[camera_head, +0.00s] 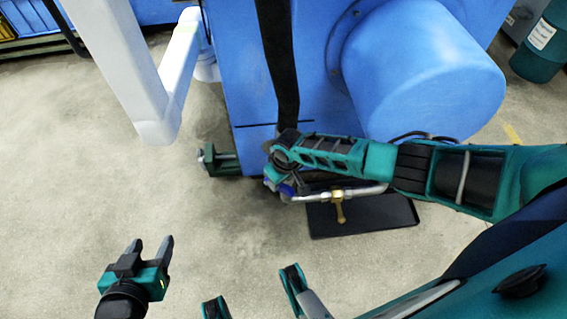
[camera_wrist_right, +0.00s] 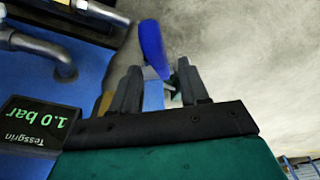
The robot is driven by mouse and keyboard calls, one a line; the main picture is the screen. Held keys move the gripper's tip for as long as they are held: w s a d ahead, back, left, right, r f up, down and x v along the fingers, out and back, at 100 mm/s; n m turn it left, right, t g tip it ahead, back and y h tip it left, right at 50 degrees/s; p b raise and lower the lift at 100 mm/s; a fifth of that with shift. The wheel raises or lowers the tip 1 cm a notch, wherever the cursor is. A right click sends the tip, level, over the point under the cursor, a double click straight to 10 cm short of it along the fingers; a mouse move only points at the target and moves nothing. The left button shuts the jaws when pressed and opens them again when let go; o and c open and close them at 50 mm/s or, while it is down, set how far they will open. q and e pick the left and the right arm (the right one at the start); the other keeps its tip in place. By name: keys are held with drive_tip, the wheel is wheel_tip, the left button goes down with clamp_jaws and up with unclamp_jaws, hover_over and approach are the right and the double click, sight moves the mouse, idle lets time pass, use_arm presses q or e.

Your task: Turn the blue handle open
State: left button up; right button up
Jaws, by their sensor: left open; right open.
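The blue handle (camera_wrist_right: 152,48) shows in the right wrist view, beyond and between the fingertips of my right gripper (camera_wrist_right: 158,80). The fingers are apart, and the handle's lower end reaches toward the gap; I cannot tell whether they touch it. In the head view, a small blue part (camera_head: 287,189), likely this handle, shows under the end of my right arm beside a metal pipe. The arm hides most of it and my right fingertips there. My left gripper (camera_head: 152,246) is open and empty at lower left, over bare floor, well away from the handle.
A large blue machine (camera_head: 240,60) with a blue cylinder (camera_head: 420,75) stands behind. A brass valve (camera_head: 339,205) on the pipe sits over a black tray (camera_head: 390,213). A display reading 1.0 bar (camera_wrist_right: 38,128) is close to my right gripper. Floor at left is clear.

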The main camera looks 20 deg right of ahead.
wheel_tip(320, 180, up, 10)
drive_tip(key=s+p, duration=0.1)
drive_tip(key=p, duration=0.3)
drive_tip(key=shift+s+d+p, duration=0.25)
drive_tip(key=shift+p, duration=0.05)
drive_tip(key=shift+f, duration=0.1)
